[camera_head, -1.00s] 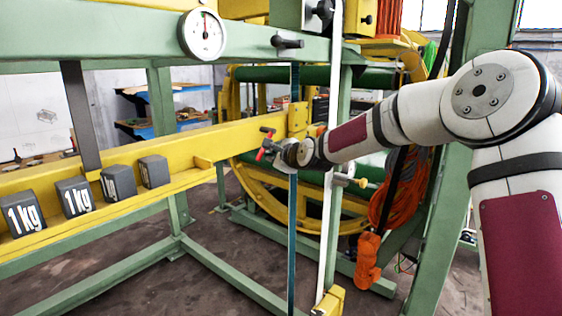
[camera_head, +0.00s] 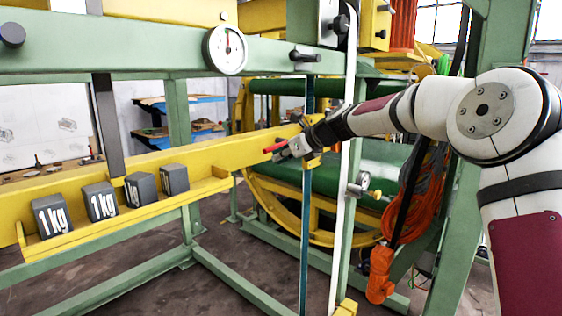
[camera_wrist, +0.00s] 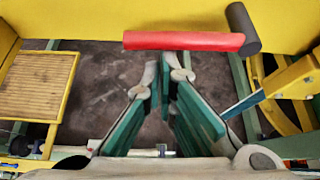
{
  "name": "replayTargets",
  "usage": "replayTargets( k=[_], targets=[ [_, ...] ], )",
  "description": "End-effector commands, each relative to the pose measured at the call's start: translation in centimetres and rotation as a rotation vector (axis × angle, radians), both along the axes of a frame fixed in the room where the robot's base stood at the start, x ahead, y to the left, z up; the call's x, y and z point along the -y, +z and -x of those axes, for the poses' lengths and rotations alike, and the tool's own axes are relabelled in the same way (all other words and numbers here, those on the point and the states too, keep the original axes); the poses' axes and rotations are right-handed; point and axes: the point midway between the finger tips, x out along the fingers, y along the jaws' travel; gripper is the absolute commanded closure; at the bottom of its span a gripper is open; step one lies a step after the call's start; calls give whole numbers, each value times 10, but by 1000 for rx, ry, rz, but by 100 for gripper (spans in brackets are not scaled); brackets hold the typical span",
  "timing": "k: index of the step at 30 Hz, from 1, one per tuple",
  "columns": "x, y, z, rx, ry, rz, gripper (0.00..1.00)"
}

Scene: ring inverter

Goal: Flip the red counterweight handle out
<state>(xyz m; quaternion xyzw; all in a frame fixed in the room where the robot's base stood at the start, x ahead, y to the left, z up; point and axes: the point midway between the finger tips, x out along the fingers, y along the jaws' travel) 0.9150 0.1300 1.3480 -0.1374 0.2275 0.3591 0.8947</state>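The red counterweight handle (camera_wrist: 183,41) lies across the upper middle of the wrist view, joined at its right end to a dark grey cylinder (camera_wrist: 242,28) by the yellow beam. In the head view the red handle (camera_head: 275,146) shows small in front of the yellow beam. My gripper (camera_wrist: 164,76) has its two green-padded fingers apart, with a narrow gap and nothing seen between them. The fingertips point at the handle and appear just short of it; contact cannot be told. In the head view my gripper (camera_head: 290,151) is beside the handle and partly overlaps its mount.
The yellow beam (camera_head: 228,155) runs left, carrying several grey 1 kg weights (camera_head: 103,201) on its ledge. A white upright strip (camera_head: 345,200) and a teal strip (camera_head: 307,220) stand close to my gripper.

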Motion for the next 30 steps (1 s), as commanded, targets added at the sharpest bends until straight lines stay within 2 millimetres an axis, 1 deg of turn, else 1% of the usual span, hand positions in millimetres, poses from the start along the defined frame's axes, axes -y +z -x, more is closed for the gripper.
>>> replayTargets(
  k=[7, 23, 26, 30],
  targets=[
    [-2, 5, 1, 3, 0, 0, 100],
    [-1, 4, 0, 3, -1, 1, 100],
    [0, -3, -3, 2, 1, 2, 100],
    [2, -25, -14, -1, 1, 1, 100]
  ],
)
